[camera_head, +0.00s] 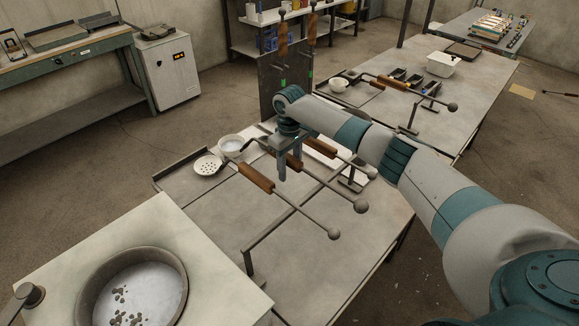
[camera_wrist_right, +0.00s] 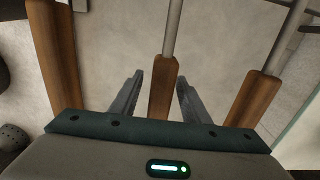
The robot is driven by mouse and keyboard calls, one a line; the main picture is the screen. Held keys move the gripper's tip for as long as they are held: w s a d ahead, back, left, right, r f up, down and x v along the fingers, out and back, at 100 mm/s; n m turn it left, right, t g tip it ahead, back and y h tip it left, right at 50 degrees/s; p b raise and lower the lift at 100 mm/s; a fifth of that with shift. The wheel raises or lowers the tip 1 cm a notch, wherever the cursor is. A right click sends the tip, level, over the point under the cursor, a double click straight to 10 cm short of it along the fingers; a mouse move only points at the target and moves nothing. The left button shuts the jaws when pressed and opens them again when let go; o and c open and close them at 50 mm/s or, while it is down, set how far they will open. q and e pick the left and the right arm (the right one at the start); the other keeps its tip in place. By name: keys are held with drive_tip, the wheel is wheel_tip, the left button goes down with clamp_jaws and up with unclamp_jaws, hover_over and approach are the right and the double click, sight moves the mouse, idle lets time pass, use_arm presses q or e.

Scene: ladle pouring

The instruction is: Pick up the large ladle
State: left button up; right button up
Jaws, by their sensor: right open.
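Three wooden-handled tools with long metal rods and ball ends lie side by side on the near table. The nearest is a skimmer with a perforated bowl (camera_head: 207,165). Behind it is a round white-lined ladle bowl (camera_head: 232,145). My right gripper (camera_head: 283,168) points down at the middle wooden handle (camera_head: 295,163). In the right wrist view this handle (camera_wrist_right: 163,88) stands between the two open fingers, with gaps on both sides. The gripper hides the link from bowl to handle, so I cannot fully tell which tool is the large ladle. My left gripper is out of view.
The neighbouring wooden handles (camera_wrist_right: 57,65) and (camera_wrist_right: 252,98) lie close on either side of the fingers. A wide round pan (camera_head: 135,290) with dark lumps stands front left. An upright dark panel (camera_head: 268,85) with hanging tools rises behind. The near table's front (camera_head: 205,220) is clear.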

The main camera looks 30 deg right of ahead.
idle(0.3)
clamp_jaws()
idle(1.2)
drive_tip(key=shift+w+r, duration=0.15)
